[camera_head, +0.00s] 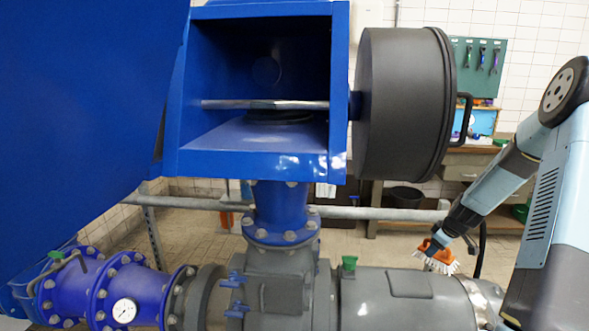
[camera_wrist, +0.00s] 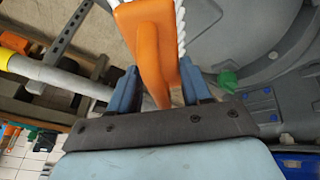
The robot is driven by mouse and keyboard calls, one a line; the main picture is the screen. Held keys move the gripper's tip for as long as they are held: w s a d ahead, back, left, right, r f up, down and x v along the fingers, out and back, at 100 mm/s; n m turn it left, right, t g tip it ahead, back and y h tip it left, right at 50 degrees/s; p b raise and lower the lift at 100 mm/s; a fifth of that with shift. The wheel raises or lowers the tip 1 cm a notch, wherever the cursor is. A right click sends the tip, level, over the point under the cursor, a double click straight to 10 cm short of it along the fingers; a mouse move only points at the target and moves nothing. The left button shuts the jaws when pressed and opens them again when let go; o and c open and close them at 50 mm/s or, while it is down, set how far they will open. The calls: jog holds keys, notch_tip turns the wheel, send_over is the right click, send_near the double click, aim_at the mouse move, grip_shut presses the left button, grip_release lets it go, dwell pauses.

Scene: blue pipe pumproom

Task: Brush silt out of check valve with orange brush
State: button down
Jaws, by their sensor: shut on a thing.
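My gripper (camera_head: 442,237) is at the right in the head view, low and in front of the workbench, shut on the orange brush (camera_head: 431,249). The brush's pale bristles point down and to the right there. In the wrist view the orange handle (camera_wrist: 150,40) sits between the two blue fingers (camera_wrist: 160,92), with white bristles along its right side. A blue box-like housing (camera_head: 255,165) with an open front stands at the upper middle, a metal bar across its inside. I cannot tell for sure that it is the check valve, and no silt is clearly visible. The brush is apart from it.
A round dark grey cover (camera_head: 405,105) with a handle stands open at the housing's right. Below are a blue flanged pipe (camera_head: 280,215), a grey pump body (camera_head: 400,300) and a pressure gauge (camera_head: 124,310). A horizontal rail (camera_head: 385,213) runs behind. A tool board (camera_head: 478,65) hangs behind.

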jog(key=a+f+n, duration=0.1)
jog(key=a+f, duration=0.2)
jog(key=a, duration=0.5)
jog(key=w+a+f+n+y, duration=0.1)
jog(key=a+f, duration=0.1)
jog(key=a, duration=0.7)
jog(key=shift+a+f, duration=0.2)
jog(key=shift+f, duration=0.2)
jog(key=shift+w+d, duration=0.1)
